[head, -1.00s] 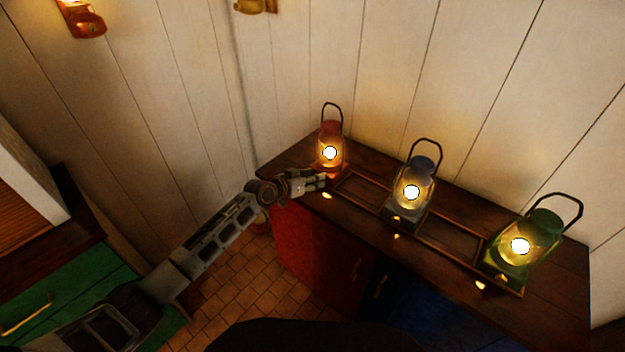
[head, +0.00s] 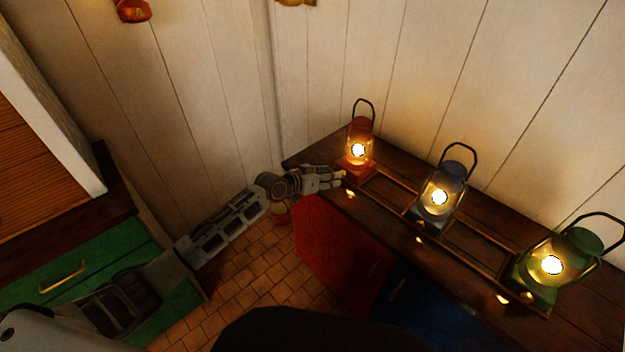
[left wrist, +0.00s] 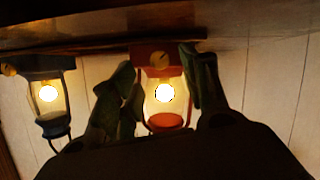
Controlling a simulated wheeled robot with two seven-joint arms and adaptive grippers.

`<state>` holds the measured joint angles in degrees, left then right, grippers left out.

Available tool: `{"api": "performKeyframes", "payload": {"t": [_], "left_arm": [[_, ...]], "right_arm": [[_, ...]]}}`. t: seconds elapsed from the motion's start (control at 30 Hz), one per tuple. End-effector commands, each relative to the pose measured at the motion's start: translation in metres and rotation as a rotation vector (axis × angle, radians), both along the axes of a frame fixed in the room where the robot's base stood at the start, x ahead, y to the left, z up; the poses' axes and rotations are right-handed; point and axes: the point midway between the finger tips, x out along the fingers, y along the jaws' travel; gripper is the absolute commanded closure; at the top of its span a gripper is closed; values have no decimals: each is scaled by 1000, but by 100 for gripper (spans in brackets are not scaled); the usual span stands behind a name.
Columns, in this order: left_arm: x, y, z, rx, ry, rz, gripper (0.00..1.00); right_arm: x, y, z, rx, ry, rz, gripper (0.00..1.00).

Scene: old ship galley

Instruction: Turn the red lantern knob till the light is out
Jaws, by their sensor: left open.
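The red lantern (head: 358,150) stands at the left end of the dark counter, and its light is on. It also shows upside down in the left wrist view (left wrist: 166,121), glowing between my fingers. Its knob (left wrist: 159,59) is a small brass disc on the lantern base, framed between the fingertips. My left gripper (head: 340,179) is open at the front of the red lantern's base; in the wrist view its fingers (left wrist: 157,70) stand on either side of the knob. I cannot tell whether they touch it. My right gripper is not in view.
A lit blue-grey lantern (head: 441,194) and a lit green lantern (head: 553,267) stand to the right along the counter (head: 385,224). A low wooden rack (head: 470,240) runs between the lanterns. White plank walls rise behind. A green drawer cabinet (head: 95,262) is at left.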

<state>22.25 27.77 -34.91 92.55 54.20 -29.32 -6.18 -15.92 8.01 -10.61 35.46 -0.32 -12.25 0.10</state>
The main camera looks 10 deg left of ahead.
Motion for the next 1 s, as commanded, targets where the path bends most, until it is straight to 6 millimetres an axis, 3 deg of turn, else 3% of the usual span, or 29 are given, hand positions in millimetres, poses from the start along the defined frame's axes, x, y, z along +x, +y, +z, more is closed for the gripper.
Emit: {"api": "performKeyframes", "payload": {"t": [0.6,1.0], "left_arm": [[-42,38,23,0,0,0,54],[-49,44,27,-1,-1,-1,54]], "right_arm": [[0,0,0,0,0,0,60],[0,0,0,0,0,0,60]]}}
